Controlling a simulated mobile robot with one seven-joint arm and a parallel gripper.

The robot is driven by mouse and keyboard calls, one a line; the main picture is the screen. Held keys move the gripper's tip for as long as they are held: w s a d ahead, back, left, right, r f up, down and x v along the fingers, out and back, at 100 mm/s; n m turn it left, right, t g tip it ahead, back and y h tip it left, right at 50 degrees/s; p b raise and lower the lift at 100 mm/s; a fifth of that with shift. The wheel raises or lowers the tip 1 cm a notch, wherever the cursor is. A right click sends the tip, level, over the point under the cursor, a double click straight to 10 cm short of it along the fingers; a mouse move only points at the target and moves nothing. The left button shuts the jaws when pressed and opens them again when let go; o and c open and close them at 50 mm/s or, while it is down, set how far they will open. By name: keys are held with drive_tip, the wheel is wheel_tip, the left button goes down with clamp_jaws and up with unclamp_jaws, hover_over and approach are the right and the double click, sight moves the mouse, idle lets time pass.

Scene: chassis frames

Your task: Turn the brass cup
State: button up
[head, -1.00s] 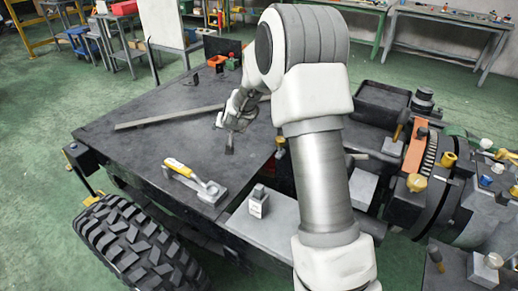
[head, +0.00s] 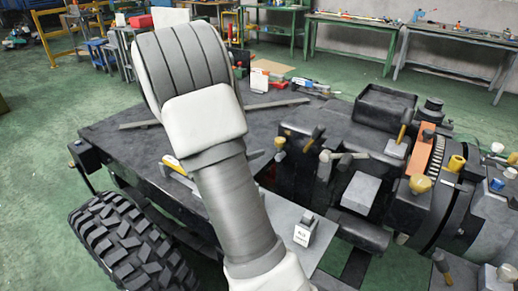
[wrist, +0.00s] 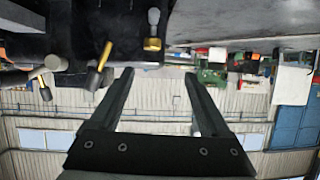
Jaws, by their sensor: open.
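A small brass cup-like fitting with a grey stem (wrist: 152,44) hangs at the top middle of the wrist view, just beyond my fingertips and not touching them. The brass fitting on the chassis edge in the head view (head: 279,143) looks like the same one. My gripper (wrist: 158,73) is open, with nothing between its two dark fingers. In the head view my arm hides the gripper. Larger yellow-brass pieces also stand at the right, one a knob-like cup (head: 420,183) and one a cup (head: 456,163).
Levers stand beside the brass fitting, one with a brass handle (wrist: 102,65) and one pale (wrist: 52,63). The dark chassis deck (head: 115,140) carries a long grey bar. A tire (head: 130,245) is at the front left. Workbenches (head: 360,25) line the back.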

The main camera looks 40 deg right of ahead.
drive_tip(key=s, duration=0.1)
drive_tip(key=b, duration=0.4)
approach(277, 143)
drive_tip(key=shift+g, duration=0.3)
drive_tip(key=x, duration=0.9)
drive_tip(key=shift+w+d, duration=0.15)
drive_tip(key=shift+d, duration=0.05)
clamp_jaws()
drive_tip(key=shift+p, duration=0.3)
drive_tip(key=shift+r+m+p, duration=0.15)
drive_tip(key=shift+m+p, duration=0.15)
drive_tip(key=shift+p, duration=0.35)
